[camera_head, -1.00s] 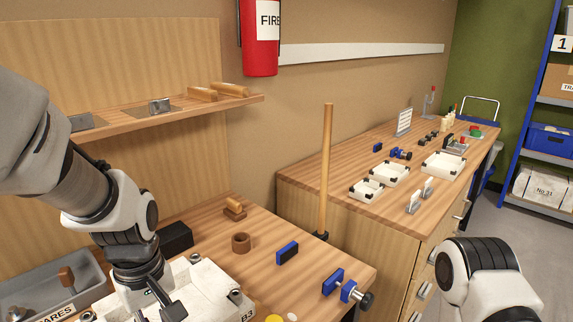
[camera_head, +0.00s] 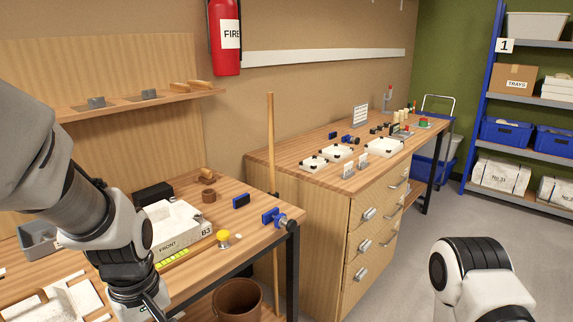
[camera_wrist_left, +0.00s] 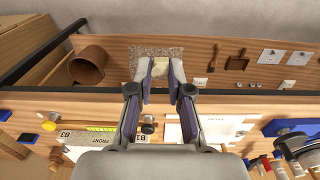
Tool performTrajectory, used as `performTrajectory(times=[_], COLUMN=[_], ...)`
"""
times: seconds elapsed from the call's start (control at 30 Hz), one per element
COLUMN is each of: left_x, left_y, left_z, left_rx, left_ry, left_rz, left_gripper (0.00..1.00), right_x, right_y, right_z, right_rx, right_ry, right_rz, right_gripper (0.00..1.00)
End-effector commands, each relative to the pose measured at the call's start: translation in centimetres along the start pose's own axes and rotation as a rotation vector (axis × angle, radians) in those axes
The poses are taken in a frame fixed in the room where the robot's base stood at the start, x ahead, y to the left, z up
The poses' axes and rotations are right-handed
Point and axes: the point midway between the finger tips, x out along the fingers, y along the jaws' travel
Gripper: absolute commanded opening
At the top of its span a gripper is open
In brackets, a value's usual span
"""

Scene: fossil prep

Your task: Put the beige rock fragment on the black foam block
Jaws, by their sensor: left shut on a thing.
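A small beige rock fragment (camera_wrist_left: 159,68) is between the fingertips of my left gripper (camera_wrist_left: 159,74) in the left wrist view. The gripper is shut on it and holds it in the air. In the head view my left gripper (camera_head: 152,304) is at the bottom edge, in front of the bench, and the fragment cannot be made out there. A black block (camera_head: 153,194), which looks like the foam block, lies on the bench behind the white B3 box. Only my right arm shows at the lower right; its gripper is outside the picture.
The white B3 box (camera_head: 176,232) stands between my left gripper and the black block. A yellow-topped item (camera_head: 223,238), a brown ring (camera_head: 208,196) and a blue clamp (camera_head: 277,218) are on the bench. A brown bin (camera_head: 237,300) stands below it.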

Motion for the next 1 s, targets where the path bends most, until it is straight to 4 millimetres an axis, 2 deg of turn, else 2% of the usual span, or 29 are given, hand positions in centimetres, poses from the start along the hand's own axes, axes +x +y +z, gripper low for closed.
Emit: performTrajectory(times=[0.2,0.47,0.63,0.7,0.83,1.0], left_x=[5.3,11.8,16.6,18.1,17.8,17.7], left_y=[-0.4,0.9,2.9,4.5,7.2,7.6], left_z=[0.6,-0.1,-1.3,-2.5,-4.8,-5.4], left_rx=[0.002,0.114,0.317,0.459,0.676,0.816], left_ry=[-0.004,-0.004,-0.004,-0.002,0.004,0.0], left_rz=[-0.005,-0.004,-0.001,0.003,0.004,0.001], left_gripper=[0.06,0.06,0.06,0.06,0.06,0.06], right_x=[0.0,0.0,0.0,0.0,0.0,0.0], right_y=[0.0,0.0,0.0,0.0,0.0,0.0], right_z=[-0.1,-0.1,-0.1,-0.1,-0.1,-0.1], right_rx=[-0.001,0.0,0.0,0.0,0.0,0.0], right_ry=[0.002,0.001,0.001,0.002,0.002,0.001], right_rz=[0.0,0.0,0.0,0.0,0.0,0.0], right_gripper=[0.4,0.4,0.4,0.4,0.4,0.4])
